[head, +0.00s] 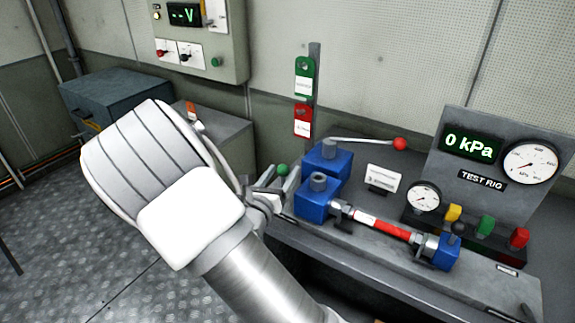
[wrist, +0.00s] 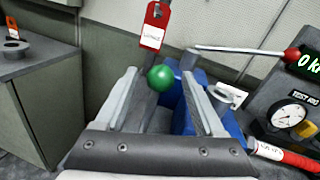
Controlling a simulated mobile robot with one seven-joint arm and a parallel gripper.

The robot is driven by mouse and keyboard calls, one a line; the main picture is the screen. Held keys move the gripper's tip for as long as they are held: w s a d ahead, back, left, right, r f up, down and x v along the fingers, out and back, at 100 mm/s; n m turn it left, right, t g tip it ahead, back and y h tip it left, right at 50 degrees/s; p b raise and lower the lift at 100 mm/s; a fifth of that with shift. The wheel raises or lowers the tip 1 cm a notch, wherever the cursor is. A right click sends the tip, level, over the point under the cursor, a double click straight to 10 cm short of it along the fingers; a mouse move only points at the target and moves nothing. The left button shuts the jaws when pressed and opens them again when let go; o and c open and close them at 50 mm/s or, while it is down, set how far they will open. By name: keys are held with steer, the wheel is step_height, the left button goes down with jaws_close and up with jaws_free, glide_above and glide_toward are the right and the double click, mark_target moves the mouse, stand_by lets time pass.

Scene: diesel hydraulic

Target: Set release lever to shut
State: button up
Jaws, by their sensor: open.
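A green ball knob (head: 282,169), which looks like the end of a lever, stands at the left end of the blue pump blocks (head: 318,195). No label marks it as the release lever, and its shaft is mostly hidden. My gripper (head: 277,180) is open at the bench's left end, with its fingers close to the green knob. In the wrist view the green knob (wrist: 160,78) appears between the two open fingertips (wrist: 160,84). I cannot tell whether either finger touches it. A long lever with a red ball (head: 400,144) extends right from behind the blue blocks.
The test rig panel (head: 480,165) reads 0 kPa and stands at the right. A red and white hose (head: 385,227) runs along the bench (head: 400,262). Green and red tags (head: 303,122) hang on a post behind the knob. Wall and cabinets stand behind.

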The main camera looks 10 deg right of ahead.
steer(key=shift+x, duration=1.95)
jaws_close()
